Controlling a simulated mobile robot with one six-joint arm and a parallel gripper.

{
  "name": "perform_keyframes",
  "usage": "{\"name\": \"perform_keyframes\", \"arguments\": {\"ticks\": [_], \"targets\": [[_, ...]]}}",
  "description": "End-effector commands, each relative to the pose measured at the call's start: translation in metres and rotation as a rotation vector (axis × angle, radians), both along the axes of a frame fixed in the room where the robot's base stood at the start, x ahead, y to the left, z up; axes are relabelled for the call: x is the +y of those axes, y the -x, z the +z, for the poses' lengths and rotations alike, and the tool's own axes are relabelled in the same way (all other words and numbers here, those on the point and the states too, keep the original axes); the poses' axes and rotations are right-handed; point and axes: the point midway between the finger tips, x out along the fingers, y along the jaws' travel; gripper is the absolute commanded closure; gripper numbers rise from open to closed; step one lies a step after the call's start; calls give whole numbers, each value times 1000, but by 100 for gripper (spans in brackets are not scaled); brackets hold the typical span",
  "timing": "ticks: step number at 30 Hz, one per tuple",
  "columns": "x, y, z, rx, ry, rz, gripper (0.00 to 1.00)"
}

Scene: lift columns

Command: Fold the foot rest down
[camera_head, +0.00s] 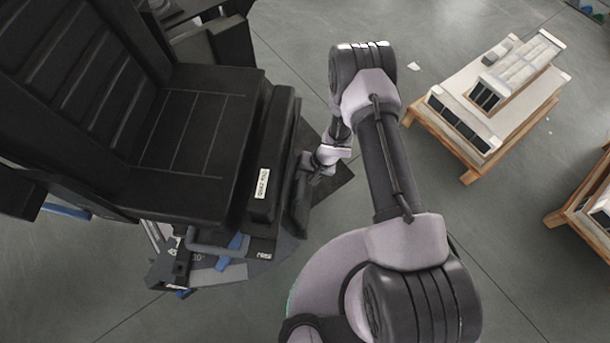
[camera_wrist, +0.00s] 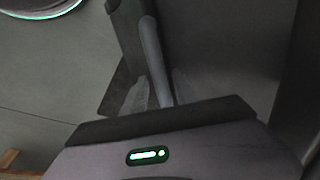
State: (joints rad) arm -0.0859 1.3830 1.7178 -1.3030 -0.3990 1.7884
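A black padded chair fills the left of the head view, with its seat (camera_head: 195,140) facing me. A black front panel with a white label (camera_head: 263,183) hangs at the seat's front edge. Beyond it, low down, a dark flat plate (camera_head: 336,184) shows, probably part of the foot rest; I cannot tell its fold angle. My gripper (camera_head: 304,172) is at the chair's front, close beside the panel; contact is unclear. In the wrist view, a grey tube (camera_wrist: 154,62) and a dark panel (camera_wrist: 225,50) lie just ahead of the gripper body.
Blue levers and a grey frame (camera_head: 205,248) stick out below the seat's near side. A low wooden-framed table (camera_head: 470,178) with white and dark parts stands at the right. Another wooden stand (camera_head: 582,215) is at the right edge. Grey floor between chair and table is mostly clear.

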Motion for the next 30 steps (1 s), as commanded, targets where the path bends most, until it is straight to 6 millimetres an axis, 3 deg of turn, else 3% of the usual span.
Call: {"name": "perform_keyframes", "arguments": {"ticks": [1,4,5,30], "targets": [[0,0,0,0,0,0,78],[0,0,0,0,0,0,98],[0,0,0,0,0,0,100],[0,0,0,0,0,0,100]]}}
